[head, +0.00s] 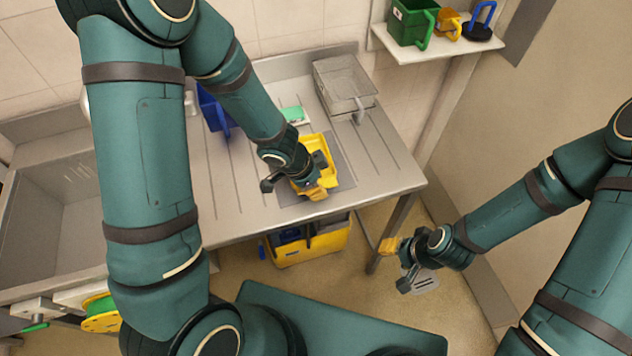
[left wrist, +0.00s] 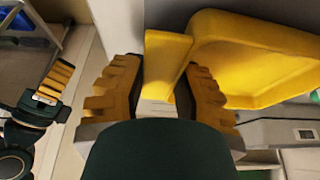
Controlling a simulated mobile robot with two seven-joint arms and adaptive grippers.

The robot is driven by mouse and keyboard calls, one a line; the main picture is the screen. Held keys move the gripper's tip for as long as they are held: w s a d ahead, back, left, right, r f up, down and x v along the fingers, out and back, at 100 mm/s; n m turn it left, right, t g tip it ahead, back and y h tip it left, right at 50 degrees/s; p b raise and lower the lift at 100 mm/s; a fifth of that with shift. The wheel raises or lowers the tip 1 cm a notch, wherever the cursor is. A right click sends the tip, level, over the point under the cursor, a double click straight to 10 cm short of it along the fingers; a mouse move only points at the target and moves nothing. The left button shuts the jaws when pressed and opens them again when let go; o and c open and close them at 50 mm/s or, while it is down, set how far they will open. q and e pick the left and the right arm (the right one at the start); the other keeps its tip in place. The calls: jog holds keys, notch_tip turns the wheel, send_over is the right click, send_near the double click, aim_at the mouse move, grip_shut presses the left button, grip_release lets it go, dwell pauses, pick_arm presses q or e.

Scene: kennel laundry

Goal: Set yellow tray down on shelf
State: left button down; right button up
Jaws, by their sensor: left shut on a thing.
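The yellow tray (head: 325,146) is over the grey mat (head: 345,177) on the metal drainboard. I cannot tell whether it touches the mat or hangs just above it. My left gripper (head: 312,190) is shut on the tray's handle at its near side. In the left wrist view, the handle (left wrist: 165,60) runs between the two fingers (left wrist: 163,88), with the tray body (left wrist: 255,60) at the upper right. A small wall shelf (head: 405,47) is at the upper right, away from the tray. My right gripper (head: 397,262) is low, right of the counter; its opening is unclear.
A wire basket (head: 344,84), a green block (head: 292,113) and a blue container (head: 212,108) stand on the drainboard (head: 240,200). The wall shelf holds a green box (head: 411,22) and two smaller handled items. A yellow tub (head: 312,246) sits below the counter. A sink (head: 50,225) is left.

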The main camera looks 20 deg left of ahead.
pick_arm(q)
jog(key=shift+f, duration=0.3)
jog(key=c, duration=0.7)
grip_release()
jog(key=shift+r, duration=0.15)
jog(key=v, duration=1.2)
dwell(0.3)
